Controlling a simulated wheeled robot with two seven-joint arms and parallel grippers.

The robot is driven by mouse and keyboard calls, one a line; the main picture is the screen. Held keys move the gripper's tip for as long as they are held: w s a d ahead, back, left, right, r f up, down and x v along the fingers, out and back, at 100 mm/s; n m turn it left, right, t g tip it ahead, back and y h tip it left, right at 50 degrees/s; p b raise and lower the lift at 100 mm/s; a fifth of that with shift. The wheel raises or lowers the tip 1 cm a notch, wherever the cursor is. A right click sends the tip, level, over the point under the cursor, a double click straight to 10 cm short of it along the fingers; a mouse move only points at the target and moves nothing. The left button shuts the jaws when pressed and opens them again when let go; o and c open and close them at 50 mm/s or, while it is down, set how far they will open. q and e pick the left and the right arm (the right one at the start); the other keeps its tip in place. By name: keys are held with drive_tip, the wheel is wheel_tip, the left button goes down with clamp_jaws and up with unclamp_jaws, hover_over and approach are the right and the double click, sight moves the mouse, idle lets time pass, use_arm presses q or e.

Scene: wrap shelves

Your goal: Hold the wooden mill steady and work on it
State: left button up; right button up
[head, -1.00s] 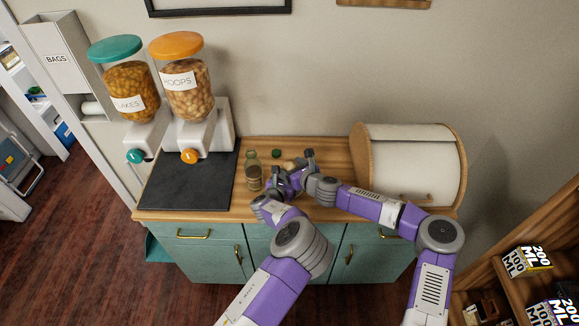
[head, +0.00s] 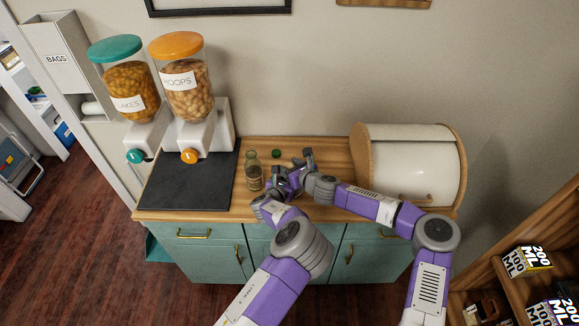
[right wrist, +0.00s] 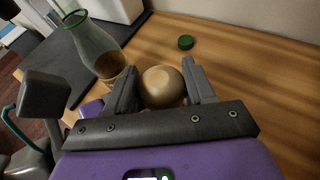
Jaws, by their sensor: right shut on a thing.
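The wooden mill's round, pale tan top (right wrist: 162,88) shows between the two fingers of my right gripper (right wrist: 160,76) in the right wrist view. The right gripper is shut on it. The mill's lower part is hidden by the gripper. In the head view my right gripper (head: 306,163) and my left gripper (head: 287,184) meet closely over the counter and hide most of the mill. The left gripper's fingers are too covered there to tell whether they are open or shut.
A glass bottle with brown contents (head: 254,172) stands just left of the grippers. A green cap (head: 276,153) lies behind them on the wooden counter (head: 330,160). A bread bin (head: 412,165) stands right; two cereal dispensers (head: 197,130) stand left by a dark mat (head: 188,185).

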drive_tip(key=shift+f+n+y, duration=0.1)
drive_tip(key=shift+n+y, duration=0.2)
drive_tip(key=n+g+y, duration=0.3)
drive_tip(key=n+g, duration=0.1)
drive_tip(key=shift+n+g+y, duration=0.3)
drive_tip(key=shift+n+y, duration=0.1)
drive_tip(key=shift+w+n+g+y, duration=0.15)
drive_tip(key=shift+n+g+y, duration=0.55)
drive_tip(key=shift+n+g, duration=1.2)
drive_tip(key=shift+g, duration=0.2)
drive_tip(key=o, duration=1)
drive_tip(key=shift+s, duration=0.2)
drive_tip(key=shift+m+t, duration=0.6)
